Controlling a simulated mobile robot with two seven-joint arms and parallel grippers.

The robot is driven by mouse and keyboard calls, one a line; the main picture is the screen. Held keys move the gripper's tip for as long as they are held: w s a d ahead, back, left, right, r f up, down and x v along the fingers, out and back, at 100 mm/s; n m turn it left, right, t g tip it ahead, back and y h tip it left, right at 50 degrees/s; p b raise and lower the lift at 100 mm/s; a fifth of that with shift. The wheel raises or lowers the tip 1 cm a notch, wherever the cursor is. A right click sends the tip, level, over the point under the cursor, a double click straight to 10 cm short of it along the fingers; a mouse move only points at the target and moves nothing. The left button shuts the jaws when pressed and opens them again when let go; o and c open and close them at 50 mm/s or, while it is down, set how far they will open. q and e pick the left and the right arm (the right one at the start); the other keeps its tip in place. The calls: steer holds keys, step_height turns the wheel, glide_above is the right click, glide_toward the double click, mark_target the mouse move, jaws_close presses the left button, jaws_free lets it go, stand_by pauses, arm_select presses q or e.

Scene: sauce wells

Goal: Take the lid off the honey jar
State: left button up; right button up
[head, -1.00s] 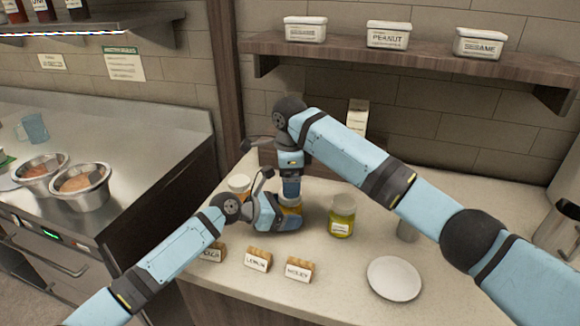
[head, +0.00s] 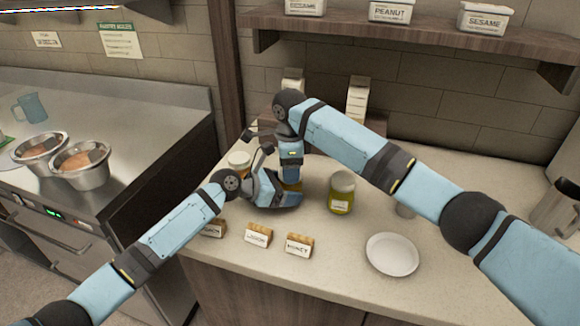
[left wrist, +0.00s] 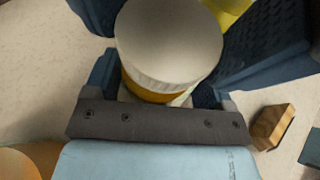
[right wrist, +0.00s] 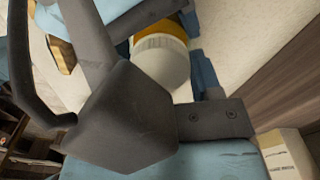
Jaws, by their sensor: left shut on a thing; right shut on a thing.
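The honey jar (head: 292,186), amber with a pale lid, stands on the counter, mostly hidden by my grippers in the head view. In the left wrist view its white lid (left wrist: 168,42) sits on top of the amber body (left wrist: 150,90). My left gripper (head: 288,196) is shut around the jar body from the side. My right gripper (head: 291,178) points down from above and is shut on the lid. In the right wrist view the lid (right wrist: 162,62) shows beside the amber body (right wrist: 160,28), partly covered by dark gripper parts. I cannot see a gap between lid and jar.
A yellow-green jar (head: 341,194) stands right of my grippers, and a white-lidded jar (head: 238,160) stands to the left. Name cards (head: 298,245) line the front edge. A white plate (head: 392,255) lies front right. Two cartons (head: 357,98) stand at the back.

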steer(key=n, duration=0.6)
steer(key=shift+n, duration=0.4)
steer(key=o, duration=1)
